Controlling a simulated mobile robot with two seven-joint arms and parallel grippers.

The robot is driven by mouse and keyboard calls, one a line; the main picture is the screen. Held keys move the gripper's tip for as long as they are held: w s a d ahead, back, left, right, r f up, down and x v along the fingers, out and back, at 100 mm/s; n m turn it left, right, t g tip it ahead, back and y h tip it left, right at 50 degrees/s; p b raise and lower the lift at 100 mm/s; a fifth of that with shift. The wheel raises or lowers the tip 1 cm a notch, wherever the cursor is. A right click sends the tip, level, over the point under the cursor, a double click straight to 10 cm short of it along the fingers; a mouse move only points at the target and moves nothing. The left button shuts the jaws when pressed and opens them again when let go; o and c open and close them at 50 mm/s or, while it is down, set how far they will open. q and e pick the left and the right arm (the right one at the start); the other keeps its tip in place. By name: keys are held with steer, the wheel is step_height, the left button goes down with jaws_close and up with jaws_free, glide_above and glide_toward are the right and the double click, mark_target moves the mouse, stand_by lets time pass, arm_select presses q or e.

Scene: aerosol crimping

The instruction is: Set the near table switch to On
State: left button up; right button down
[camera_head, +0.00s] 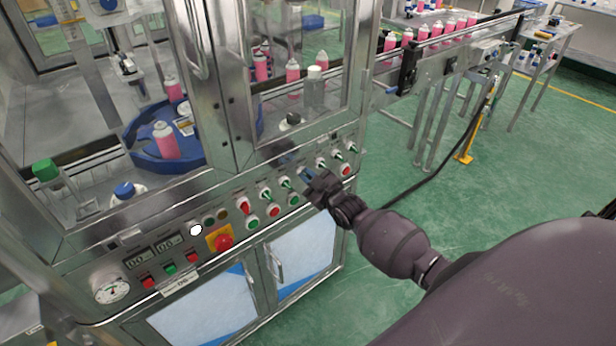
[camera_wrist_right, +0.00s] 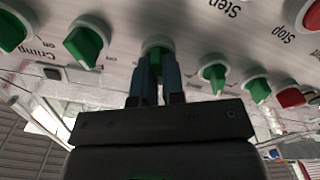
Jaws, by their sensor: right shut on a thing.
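A row of switches runs along the metal control panel (camera_wrist_right: 185,22) of the machine. My right gripper (camera_head: 305,173) reaches the panel at the middle of this row. In the right wrist view, its blue fingers (camera_wrist_right: 158,78) are shut on a green switch knob (camera_wrist_right: 157,44). The fingers hide much of this knob, so I cannot tell its angle or read its label. Another green knob (camera_wrist_right: 84,44) is on its left, and a smaller green knob (camera_wrist_right: 214,75) is on its right. My left gripper is out of view.
A red emergency stop button (camera_head: 224,242) on a yellow plate and a pressure gauge (camera_head: 111,289) are on the panel to the left. Pink cans (camera_head: 165,140) stand behind the glass. A conveyor (camera_head: 440,48) with several cans is at the upper right. The green floor at right is mostly clear.

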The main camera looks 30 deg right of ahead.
steer(key=m, duration=1.1)
steer(key=shift+d+m, duration=0.3)
steer(key=shift+d, duration=0.05)
stand_by(0.4)
steer(key=c, duration=1.2)
jaws_free()
steer(key=shift+s, duration=0.15)
steer(key=s, duration=0.7)
steer(key=s+d, duration=0.1)
steer(key=s, duration=0.2)
steer(key=shift+s+p, duration=0.25)
steer(key=shift+p, duration=0.1)
